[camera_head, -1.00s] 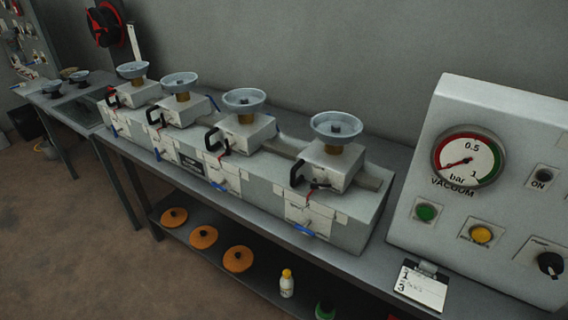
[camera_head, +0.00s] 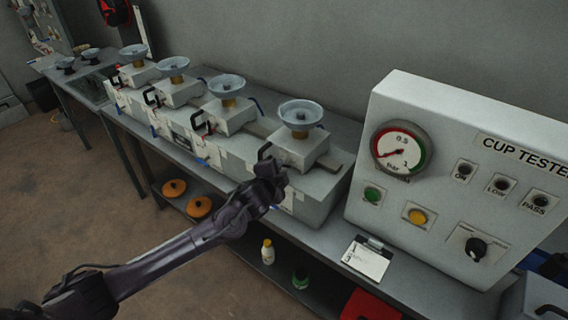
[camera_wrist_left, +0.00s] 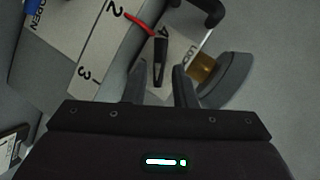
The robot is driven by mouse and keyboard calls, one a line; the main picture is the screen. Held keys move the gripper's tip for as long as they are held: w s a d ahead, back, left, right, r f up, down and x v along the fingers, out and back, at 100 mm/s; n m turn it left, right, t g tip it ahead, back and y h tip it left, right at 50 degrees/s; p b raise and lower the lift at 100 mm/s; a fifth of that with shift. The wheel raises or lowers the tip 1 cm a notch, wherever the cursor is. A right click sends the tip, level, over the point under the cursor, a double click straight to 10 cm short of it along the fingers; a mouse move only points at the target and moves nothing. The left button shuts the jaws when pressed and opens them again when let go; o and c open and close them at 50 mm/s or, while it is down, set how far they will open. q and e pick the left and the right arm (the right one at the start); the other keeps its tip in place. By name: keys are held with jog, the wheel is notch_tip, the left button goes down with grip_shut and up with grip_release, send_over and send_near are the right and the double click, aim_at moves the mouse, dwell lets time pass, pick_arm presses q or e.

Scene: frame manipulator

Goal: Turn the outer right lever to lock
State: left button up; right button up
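The rightmost clamp unit (camera_head: 303,150) stands at the near end of a row on the bench. It carries a grey cup (camera_head: 300,112) on a brass collar and has a black handle (camera_head: 264,151) on its left. My left gripper (camera_head: 279,180) is in front of this unit and hides its lower front, where the blue lever was. In the left wrist view the gripper (camera_wrist_left: 158,88) is open. A black pin on a red cord (camera_wrist_left: 159,58) shows beyond the gap between the fingers; contact cannot be told. A blue piece (camera_wrist_left: 32,12) shows beside an OPEN label. My right gripper is out of view.
A cup tester panel (camera_head: 440,150) with a gauge stands to the right. A card on a clip (camera_head: 366,260) lies in front of it. Orange discs (camera_head: 199,207), a yellow-capped bottle (camera_head: 267,252) and a red box (camera_head: 370,306) are on the lower shelf.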

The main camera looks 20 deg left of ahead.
aim_at(283, 167)
pick_arm(q)
jog(key=shift+d+x, duration=0.2)
jog(key=shift+x, duration=0.95)
jog(key=shift+w+f+p, duration=0.25)
jog(key=shift+w+p, duration=0.05)
jog(key=shift+w, duration=0.35)
grip_shut()
